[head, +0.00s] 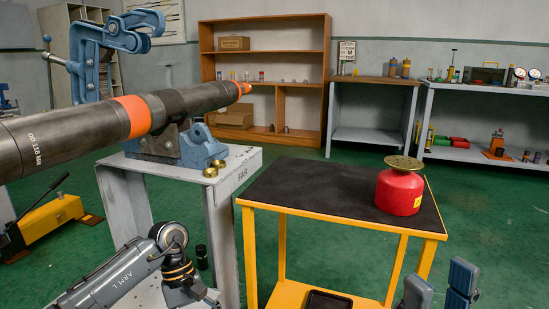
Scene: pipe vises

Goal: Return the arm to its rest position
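My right gripper (439,291) shows at the bottom right edge, in front of the yellow cart. Its two blue-grey fingers stand apart with nothing between them, and its base is cut off by the frame. My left arm (115,278), marked ARM L, comes in from the lower left. It bends down at a round joint beside the vise stand. The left gripper (190,296) is only partly seen at the bottom edge, and its fingertips cannot be made out.
A long dark pipe (75,138) with orange bands crosses the left side above my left arm. It passes over a vise (200,148) on a grey stand (222,192) marked FAR. A red canister (399,192) stands on the yellow cart's black top (310,195). Green floor lies behind.

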